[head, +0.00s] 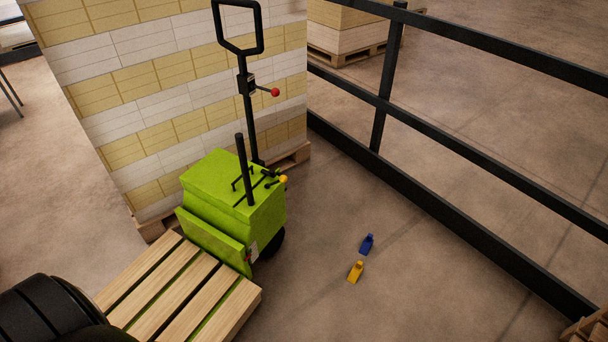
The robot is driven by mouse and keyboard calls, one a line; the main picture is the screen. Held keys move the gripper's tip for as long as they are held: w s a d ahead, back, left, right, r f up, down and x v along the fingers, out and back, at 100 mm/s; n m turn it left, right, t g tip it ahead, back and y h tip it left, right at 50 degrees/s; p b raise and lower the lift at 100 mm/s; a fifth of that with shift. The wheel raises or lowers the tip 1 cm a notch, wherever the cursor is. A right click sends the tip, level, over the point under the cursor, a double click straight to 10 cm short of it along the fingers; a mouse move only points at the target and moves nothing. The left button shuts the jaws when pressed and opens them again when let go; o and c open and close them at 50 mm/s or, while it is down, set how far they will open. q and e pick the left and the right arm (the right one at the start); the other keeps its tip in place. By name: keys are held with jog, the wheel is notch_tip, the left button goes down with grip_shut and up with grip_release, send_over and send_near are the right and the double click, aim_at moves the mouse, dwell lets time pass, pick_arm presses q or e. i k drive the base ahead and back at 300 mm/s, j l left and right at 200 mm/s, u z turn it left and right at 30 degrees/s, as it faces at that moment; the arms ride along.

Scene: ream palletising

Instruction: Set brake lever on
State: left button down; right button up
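A green pallet truck (233,200) stands in the middle of the head view, with a black upright handle (249,115) ending in a loop at the top. A short lever with a red knob (275,92) sticks out to the right from a small black box on the handle. A lower lever with a yellow knob (283,179) sits at the right edge of the green body. I cannot tell from labels which one is the brake lever. Neither of my grippers is in view, and nothing touches the levers.
A wooden pallet (190,290) lies at the truck's front. A tall stack of white and yellow reams (130,75) stands behind it. A black railing (450,130) runs along the right. Blue (366,244) and yellow (356,271) small objects lie on otherwise clear floor.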

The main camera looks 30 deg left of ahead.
aim_at(283, 179)
jog(key=i+j, duration=0.8)
jog(key=i, duration=0.2)
jog(key=l+z, duration=0.05)
